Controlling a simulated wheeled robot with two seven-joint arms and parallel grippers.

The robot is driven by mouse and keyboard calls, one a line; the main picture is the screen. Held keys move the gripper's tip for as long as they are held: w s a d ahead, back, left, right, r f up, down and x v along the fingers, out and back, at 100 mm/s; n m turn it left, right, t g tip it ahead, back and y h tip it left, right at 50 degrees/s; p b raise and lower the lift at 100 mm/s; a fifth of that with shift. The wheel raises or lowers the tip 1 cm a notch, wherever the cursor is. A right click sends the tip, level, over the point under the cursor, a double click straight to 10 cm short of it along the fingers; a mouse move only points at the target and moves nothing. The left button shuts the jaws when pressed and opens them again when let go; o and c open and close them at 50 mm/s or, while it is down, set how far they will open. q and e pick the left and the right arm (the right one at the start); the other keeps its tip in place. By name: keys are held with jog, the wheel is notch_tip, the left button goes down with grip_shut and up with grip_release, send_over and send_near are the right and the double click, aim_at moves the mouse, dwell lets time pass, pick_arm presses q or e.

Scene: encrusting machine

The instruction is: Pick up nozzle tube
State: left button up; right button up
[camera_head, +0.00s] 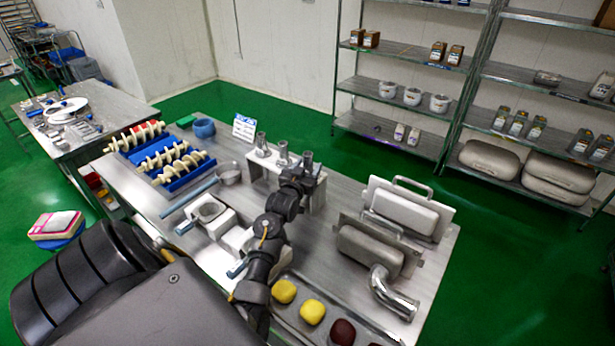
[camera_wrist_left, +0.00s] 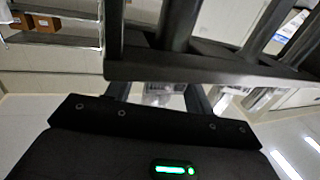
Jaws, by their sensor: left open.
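Several upright metal nozzle tubes stand in a row on a metal stand (camera_head: 258,163): a left tube (camera_head: 262,144), a middle tube (camera_head: 283,154) and a right tube (camera_head: 308,161). My left gripper (camera_head: 304,172) is at the right end of this row, close to the right tube, and hides its lower part. The gripper is open; whether it touches the tube I cannot tell. The left wrist view shows dark gripper parts (camera_wrist_left: 200,70), with no tube clearly made out. A bent metal pipe (camera_head: 392,293) lies at the table's right front. My right gripper is not in view.
The metal table (camera_head: 340,190) also holds blue racks with cream augers (camera_head: 177,163), metal housings (camera_head: 405,212) at the right, and a tray of yellow and dark dough pieces (camera_head: 312,312) in front. A small sign (camera_head: 244,127) stands behind. Shelves (camera_head: 400,90) line the back wall.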

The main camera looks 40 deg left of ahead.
pick_arm(q)
jog(key=c, duration=1)
jog(key=shift+r, duration=0.1)
jog(key=shift+r, duration=0.6)
jog(key=shift+r+b, duration=1.9)
jog(key=shift+r, duration=6.45)
